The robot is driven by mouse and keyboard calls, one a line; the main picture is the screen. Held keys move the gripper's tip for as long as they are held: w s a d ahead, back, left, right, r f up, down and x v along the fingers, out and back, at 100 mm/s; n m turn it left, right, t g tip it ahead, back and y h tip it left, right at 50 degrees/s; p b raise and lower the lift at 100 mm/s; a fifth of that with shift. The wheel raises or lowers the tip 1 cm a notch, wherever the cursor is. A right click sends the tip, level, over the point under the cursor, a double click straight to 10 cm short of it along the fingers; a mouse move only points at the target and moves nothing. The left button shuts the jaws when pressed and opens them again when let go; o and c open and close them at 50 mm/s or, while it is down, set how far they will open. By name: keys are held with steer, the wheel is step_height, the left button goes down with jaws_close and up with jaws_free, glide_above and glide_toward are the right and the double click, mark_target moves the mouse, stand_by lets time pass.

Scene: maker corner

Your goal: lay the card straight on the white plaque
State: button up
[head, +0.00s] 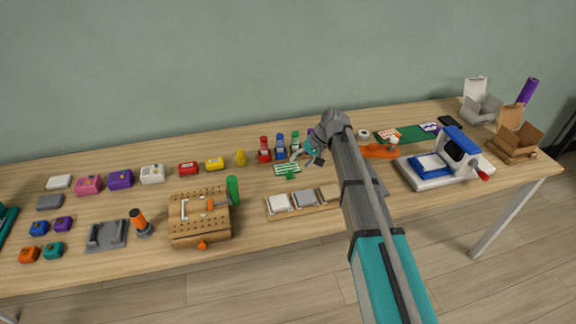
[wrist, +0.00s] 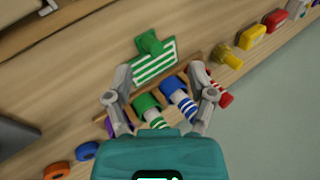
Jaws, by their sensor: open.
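The card (head: 287,168) is green and white striped with a green grip on it. It lies on the table in front of the bottle rack, slightly turned. In the wrist view the card (wrist: 154,69) lies just beyond the fingertips, with its green grip (wrist: 149,42) on the far side. The white plaque (head: 279,203) sits at the left of a wooden tray (head: 292,212), beside a grey one. My gripper (head: 311,155) is open and empty, above the table close to the card and bottles. Its fingers show in the wrist view (wrist: 160,84), apart with the rack below.
The rack holds red (head: 264,149), blue (head: 281,147) and green (head: 295,143) capped bottles beside my gripper. A green cylinder (head: 233,190) and a pegboard box (head: 199,232) stand left of the tray.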

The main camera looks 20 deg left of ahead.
step_height(320, 180, up, 2)
steer(key=a+n+h+p, duration=0.1)
steer(key=n+h+p, duration=0.15)
steer(key=n, duration=0.25)
step_height(320, 180, up, 5)
steer(key=n+t+h+p, duration=0.2)
steer(key=n+h+p, duration=0.35)
steer(key=n, duration=0.75)
glide_above(290, 171)
steer(key=p, duration=0.1)
steer(key=shift+r+y, duration=0.15)
steer(key=shift+y, duration=0.75)
step_height(290, 171, down, 9)
steer(key=b, duration=0.8)
steer(key=shift+r, duration=0.15)
steer(key=shift+b, duration=0.35)
step_height(290, 171, down, 5)
steer(key=b, duration=0.5)
jaws_close()
